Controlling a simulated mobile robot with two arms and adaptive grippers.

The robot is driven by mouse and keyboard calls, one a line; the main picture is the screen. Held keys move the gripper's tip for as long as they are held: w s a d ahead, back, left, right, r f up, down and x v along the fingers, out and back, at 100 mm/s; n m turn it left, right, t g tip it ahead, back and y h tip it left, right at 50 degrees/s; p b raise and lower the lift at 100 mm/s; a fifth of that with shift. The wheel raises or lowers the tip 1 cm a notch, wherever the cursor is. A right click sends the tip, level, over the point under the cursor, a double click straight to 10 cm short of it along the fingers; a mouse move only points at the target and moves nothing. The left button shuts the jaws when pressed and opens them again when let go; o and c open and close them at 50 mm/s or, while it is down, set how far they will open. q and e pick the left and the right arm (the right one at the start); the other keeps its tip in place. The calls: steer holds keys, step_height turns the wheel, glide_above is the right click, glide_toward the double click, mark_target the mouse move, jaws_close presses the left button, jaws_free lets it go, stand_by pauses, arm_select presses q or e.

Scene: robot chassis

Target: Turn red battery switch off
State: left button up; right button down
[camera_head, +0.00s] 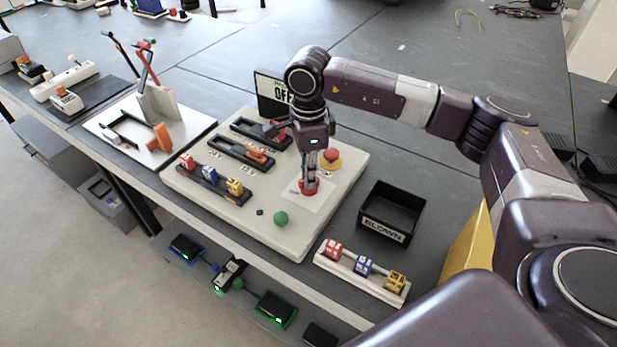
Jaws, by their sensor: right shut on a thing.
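The red battery switch (309,190) sits on a white label on the pale panel board (332,213). My right gripper (311,180) points straight down over it, with its fingers shut on the switch. The fingers hide part of the switch, and I cannot tell which way its handle is turned. My left gripper is not in view.
The board also carries a red mushroom button on yellow (331,158), a green button (281,219) and coloured fuses (235,188). A black "BLOWN" bin (392,211) and a fuse rack (360,272) stand at right. The bench behind is mostly clear.

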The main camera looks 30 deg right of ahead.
steer(key=shift+w+r, duration=0.15)
steer(key=shift+r, duration=0.05)
stand_by(0.3)
steer(key=c, duration=2.3)
jaws_free()
steer(key=o, duration=0.3)
steer(key=shift+o, duration=0.2)
steer(key=shift+f, duration=0.1)
step_height(320, 180, up, 12)
